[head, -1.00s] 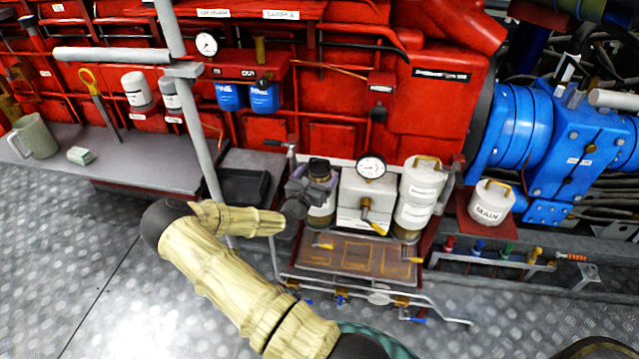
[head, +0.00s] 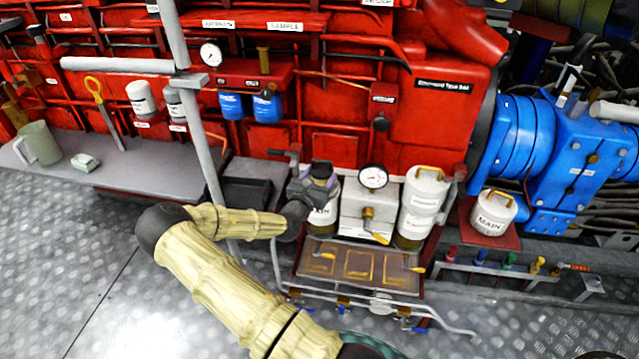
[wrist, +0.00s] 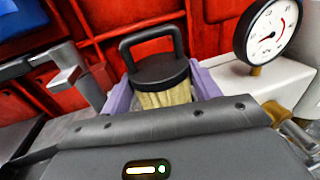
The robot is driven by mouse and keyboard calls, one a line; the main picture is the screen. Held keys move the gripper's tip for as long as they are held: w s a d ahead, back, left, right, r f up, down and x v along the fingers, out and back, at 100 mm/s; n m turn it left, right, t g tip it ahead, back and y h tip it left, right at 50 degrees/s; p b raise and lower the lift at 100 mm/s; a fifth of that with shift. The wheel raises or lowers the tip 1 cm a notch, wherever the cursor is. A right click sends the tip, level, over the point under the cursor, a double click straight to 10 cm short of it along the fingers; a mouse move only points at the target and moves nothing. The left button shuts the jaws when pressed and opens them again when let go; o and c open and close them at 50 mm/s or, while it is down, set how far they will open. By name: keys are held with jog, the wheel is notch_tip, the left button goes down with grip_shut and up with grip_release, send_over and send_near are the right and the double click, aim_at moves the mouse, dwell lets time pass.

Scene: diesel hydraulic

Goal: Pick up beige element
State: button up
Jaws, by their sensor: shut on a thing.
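The beige element (wrist: 166,97) is a pleated cylinder under a black cap with a loop handle (wrist: 157,65). It shows upright in the wrist view, partly hidden behind my gripper's body. My gripper (wrist: 162,90) is shut on it, with a purple finger on each side just below the cap. In the head view, my gripper (head: 319,181) is at the top of the left white canister (head: 322,218), and the black cap (head: 321,168) shows above the fingers. The element's lower end is hidden, so I cannot tell how far it sits inside the canister.
A block with a pressure gauge (head: 373,177) and brass valve stands close right of the canister, then a taller white canister (head: 423,200). A grey pipe (head: 205,150) rises at left. A brown tray (head: 357,266) lies in front. A mug (head: 40,144) stands on the left bench.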

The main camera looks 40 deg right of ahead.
notch_tip(320, 180, up, 15)
jog(key=p, duration=0.2)
dwell(0.6)
